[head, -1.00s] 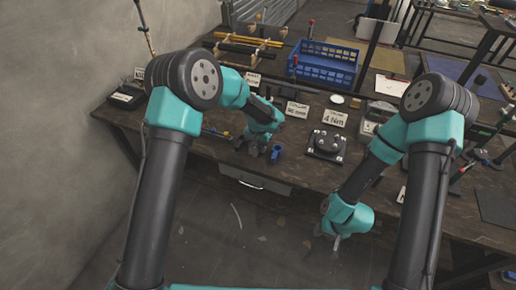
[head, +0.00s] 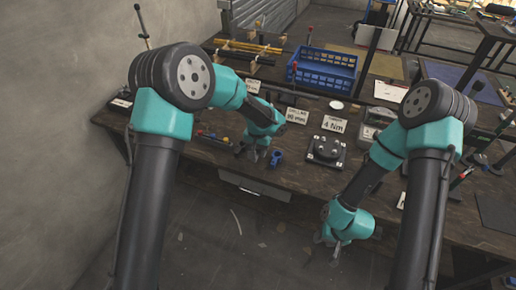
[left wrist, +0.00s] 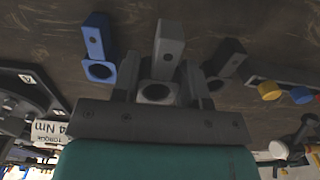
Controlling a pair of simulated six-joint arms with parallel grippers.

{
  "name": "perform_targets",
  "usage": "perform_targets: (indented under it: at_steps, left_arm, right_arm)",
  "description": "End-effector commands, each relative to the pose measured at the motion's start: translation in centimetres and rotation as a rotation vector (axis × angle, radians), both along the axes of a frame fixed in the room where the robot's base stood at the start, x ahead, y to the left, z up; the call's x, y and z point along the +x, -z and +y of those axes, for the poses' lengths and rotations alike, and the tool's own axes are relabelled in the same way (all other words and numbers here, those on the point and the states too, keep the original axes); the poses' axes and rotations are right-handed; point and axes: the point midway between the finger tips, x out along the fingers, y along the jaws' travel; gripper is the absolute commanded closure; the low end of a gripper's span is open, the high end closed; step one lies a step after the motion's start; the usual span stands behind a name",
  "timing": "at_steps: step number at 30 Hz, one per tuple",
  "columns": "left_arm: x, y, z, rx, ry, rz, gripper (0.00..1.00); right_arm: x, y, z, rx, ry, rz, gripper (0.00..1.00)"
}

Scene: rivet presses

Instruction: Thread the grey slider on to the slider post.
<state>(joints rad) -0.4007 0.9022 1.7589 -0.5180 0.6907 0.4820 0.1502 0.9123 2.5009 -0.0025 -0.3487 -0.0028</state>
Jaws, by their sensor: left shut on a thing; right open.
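My left gripper (head: 254,152) is low at the front of the bench, left of the blue slider (head: 276,158). In the left wrist view it is shut on the grey slider (left wrist: 170,45), a block with a ring end between the fingers. The blue slider (left wrist: 95,40) stands to its left and a dark slider (left wrist: 229,53) to its right in that view. I cannot tell whether the grey slider touches the bench. My right gripper (head: 331,250) is open and empty in front of the bench edge. I cannot make out the slider post for certain.
A black plate with raised parts (head: 326,150) sits right of the blue slider, behind it a "4 Nm" card (head: 334,124). A blue crate (head: 323,72) stands further back. Coloured-handled tools (head: 208,135) lie left of my left gripper.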

Motion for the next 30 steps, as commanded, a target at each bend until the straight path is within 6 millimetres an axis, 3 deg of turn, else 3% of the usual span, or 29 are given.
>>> perform_targets:
  at_steps: [12, 18, 24, 30]
  left_arm:
    - [-9.0, -0.9, -0.2, 0.000, 0.004, 0.001, 0.82]
    - [-12.2, -1.2, -0.4, 0.001, 0.002, 0.000, 0.82]
    - [-13.6, -1.3, -0.4, 0.001, 0.002, 0.000, 0.82]
    - [-13.7, -1.3, -0.4, 0.000, 0.001, -0.001, 0.82]
  right_arm:
    - [0.0, 0.0, 0.0, 0.000, 0.000, 0.000, 0.57]
    - [0.0, 0.0, 0.0, 0.000, 0.000, 0.000, 0.57]
    - [0.0, 0.0, 0.0, 0.000, 0.000, 0.000, 0.57]
    - [0.0, 0.0, 0.0, 0.000, 0.000, 0.000, 0.57]
